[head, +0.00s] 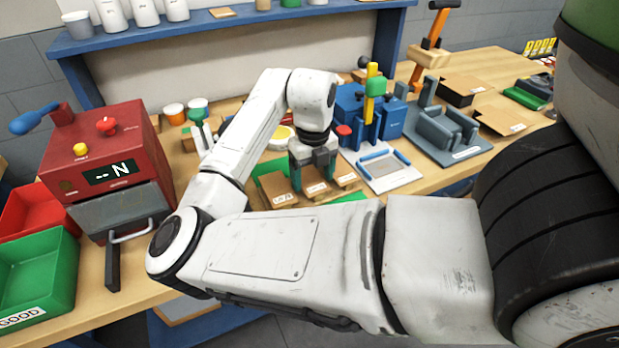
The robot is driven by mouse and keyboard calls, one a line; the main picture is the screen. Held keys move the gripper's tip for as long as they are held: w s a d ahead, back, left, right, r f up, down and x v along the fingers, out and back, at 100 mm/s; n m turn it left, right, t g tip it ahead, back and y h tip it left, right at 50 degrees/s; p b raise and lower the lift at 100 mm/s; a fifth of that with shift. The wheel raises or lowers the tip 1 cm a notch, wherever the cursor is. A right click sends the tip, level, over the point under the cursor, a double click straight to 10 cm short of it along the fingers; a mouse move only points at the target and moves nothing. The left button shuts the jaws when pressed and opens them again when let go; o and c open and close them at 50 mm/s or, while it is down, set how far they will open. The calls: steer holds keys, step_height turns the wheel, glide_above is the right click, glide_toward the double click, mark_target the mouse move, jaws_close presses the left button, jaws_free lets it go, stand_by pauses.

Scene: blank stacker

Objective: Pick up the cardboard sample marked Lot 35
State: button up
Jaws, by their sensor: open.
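Several brown cardboard samples with small white labels lie in a row on a green mat (262,168) at the middle of the bench. The left sample (272,184), the middle sample (314,181) and the right sample (345,176) show at the front. Their labels are too small to read surely, so I cannot tell which is Lot 35. My gripper (313,177) points down over the middle sample, its green-tipped fingers apart. I cannot tell whether the fingers touch it. The gripper and arm hide part of the row.
A red tester (105,140) with a lever and display stands left, beside a green GOOD bin (38,268) and a red bin (28,205). A blue press (375,112) and a grey fixture (445,130) stand right. A blue shelf (230,22) runs behind.

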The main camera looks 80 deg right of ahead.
steer(key=shift+f, duration=0.25)
stand_by(0.5)
steer(key=c, duration=0.8)
steer(key=shift+r, duration=0.1)
